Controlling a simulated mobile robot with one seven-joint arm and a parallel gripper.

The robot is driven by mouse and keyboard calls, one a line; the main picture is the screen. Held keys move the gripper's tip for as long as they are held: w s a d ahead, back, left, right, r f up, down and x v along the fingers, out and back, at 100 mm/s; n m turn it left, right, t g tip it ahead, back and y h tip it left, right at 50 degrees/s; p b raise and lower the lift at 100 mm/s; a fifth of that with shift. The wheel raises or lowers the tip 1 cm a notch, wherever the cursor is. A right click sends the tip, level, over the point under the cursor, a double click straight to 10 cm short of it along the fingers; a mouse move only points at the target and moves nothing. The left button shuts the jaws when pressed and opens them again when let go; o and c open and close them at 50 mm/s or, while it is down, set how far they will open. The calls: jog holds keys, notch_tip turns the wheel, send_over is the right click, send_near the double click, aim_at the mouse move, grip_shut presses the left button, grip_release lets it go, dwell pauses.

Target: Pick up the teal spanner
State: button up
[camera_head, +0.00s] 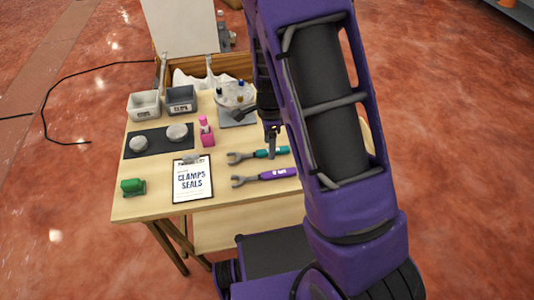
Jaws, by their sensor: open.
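The teal spanner (262,154) lies flat on the wooden table, its grey open jaw to the left and its teal handle to the right. My gripper (271,152) hangs pointing down over the teal handle and hides part of it. It is open; whether its fingers are around the handle or just above it, I cannot tell. A purple spanner (264,177) lies in front of the teal one, roughly parallel to it.
A clipboard (192,180), green object (133,187) and pink bottle (207,133) stand or lie to the left. A dark mat (156,153) bears two grey round pieces. My arm hides the table's right side.

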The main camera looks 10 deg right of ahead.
jog(key=shift+f, duration=0.85)
grip_shut()
dwell(0.8)
